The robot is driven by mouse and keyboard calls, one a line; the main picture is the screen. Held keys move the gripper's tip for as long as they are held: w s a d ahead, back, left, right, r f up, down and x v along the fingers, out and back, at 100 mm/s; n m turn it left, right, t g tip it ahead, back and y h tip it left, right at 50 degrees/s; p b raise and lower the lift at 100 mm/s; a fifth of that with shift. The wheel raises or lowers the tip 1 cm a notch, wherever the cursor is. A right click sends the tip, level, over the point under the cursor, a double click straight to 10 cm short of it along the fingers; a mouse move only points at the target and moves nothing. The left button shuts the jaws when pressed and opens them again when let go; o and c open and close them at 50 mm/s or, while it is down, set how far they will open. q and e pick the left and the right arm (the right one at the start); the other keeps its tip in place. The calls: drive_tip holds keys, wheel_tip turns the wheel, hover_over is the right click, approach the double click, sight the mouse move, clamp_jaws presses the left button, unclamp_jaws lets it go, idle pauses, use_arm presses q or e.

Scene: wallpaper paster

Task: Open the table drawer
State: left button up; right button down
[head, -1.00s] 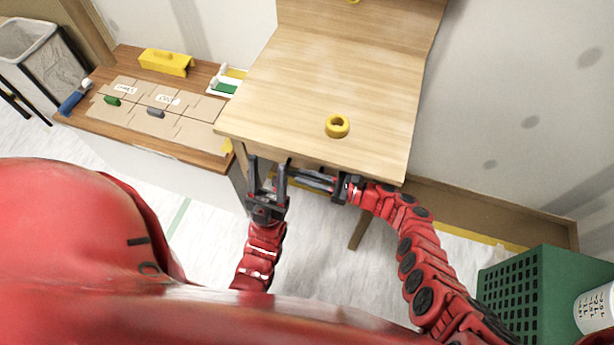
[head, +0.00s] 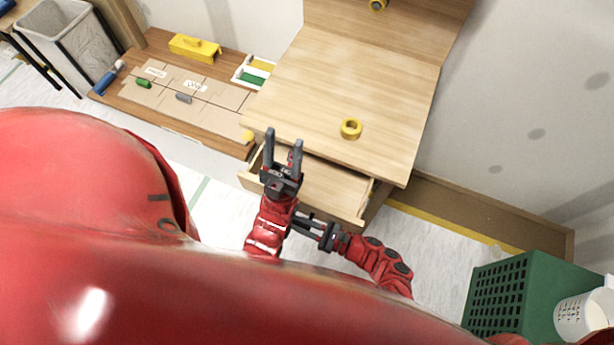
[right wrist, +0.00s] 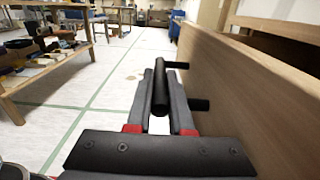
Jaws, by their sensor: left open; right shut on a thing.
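The wooden table (head: 350,85) stands ahead in the head view. Its drawer (head: 335,187) is pulled out from under the tabletop, and the bare inside shows. In the right wrist view the drawer's wooden front (right wrist: 255,85) is at the right, with a black bar handle (right wrist: 161,88) on it. My right gripper (right wrist: 160,90) is shut on the handle, one finger on each side. In the head view it is partly hidden behind my left arm. My left gripper (head: 284,143) is open and empty, above the left part of the drawer, and hides some of it.
A yellow tape roll (head: 351,129) lies on the tabletop. A low bench (head: 215,143) with cardboard, a yellow toolbox (head: 195,47) and small tools stands at the left. A green crate (head: 510,290) is at the lower right. Floor shows right of the table.

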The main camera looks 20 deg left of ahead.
drive_tip(key=shift+s+a+p, duration=0.1)
drive_tip(key=shift+s+p, duration=0.5)
drive_tip(key=shift+s, duration=2.15)
drive_tip(key=c, duration=0.8)
unclamp_jaws()
drive_tip(key=d, duration=1.7)
drive_tip(key=shift+s+d, duration=0.25)
